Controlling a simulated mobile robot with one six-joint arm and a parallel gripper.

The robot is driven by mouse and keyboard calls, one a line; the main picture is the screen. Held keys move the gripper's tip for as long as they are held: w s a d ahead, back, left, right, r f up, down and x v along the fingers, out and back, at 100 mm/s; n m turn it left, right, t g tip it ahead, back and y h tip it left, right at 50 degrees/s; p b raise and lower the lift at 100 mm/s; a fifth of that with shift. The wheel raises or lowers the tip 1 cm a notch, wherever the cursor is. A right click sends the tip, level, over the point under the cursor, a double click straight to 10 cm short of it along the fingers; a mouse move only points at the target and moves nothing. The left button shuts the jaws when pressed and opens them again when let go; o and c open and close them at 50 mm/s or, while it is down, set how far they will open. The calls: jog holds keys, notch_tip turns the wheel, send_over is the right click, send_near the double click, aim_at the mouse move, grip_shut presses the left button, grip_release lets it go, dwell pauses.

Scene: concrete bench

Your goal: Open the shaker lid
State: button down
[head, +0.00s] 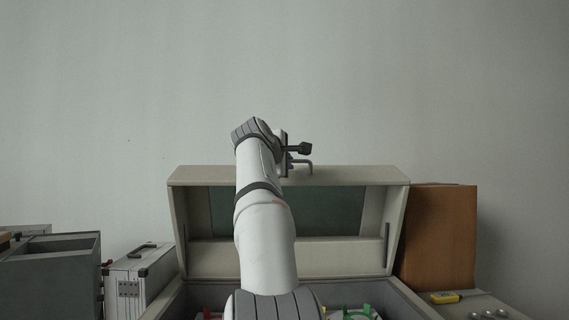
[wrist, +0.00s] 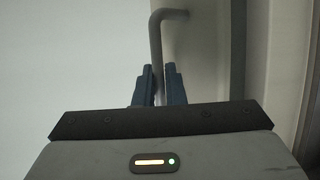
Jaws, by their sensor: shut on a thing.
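The shaker lid (head: 345,176) is pale beige with a dark window in it. In the head view it stands raised, tilted up above the open shaker body (head: 405,292). A grey bar handle (head: 302,162) sits at its top edge. In the wrist view the bent handle (wrist: 156,38) runs down between the two blue fingers of my gripper (wrist: 158,74), which is shut on it. The beige lid surface (wrist: 203,60) lies to the right of the fingers. In the head view my arm hides the fingers and the middle of the lid.
Red and green items (head: 352,312) show inside the shaker, partly cut off. A brown box (head: 440,235) stands to the right, with a yellow tool (head: 445,298) in front. A silver case (head: 140,284) and a grey bin (head: 50,280) stand to the left. The wall behind is bare.

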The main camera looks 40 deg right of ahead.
dwell(0.3)
jog(key=c, duration=1.8)
grip_release()
jog(key=shift+d, duration=0.1)
jog(key=b+v, duration=0.2)
jog(key=v, duration=0.5)
jog(key=shift+a, duration=0.4)
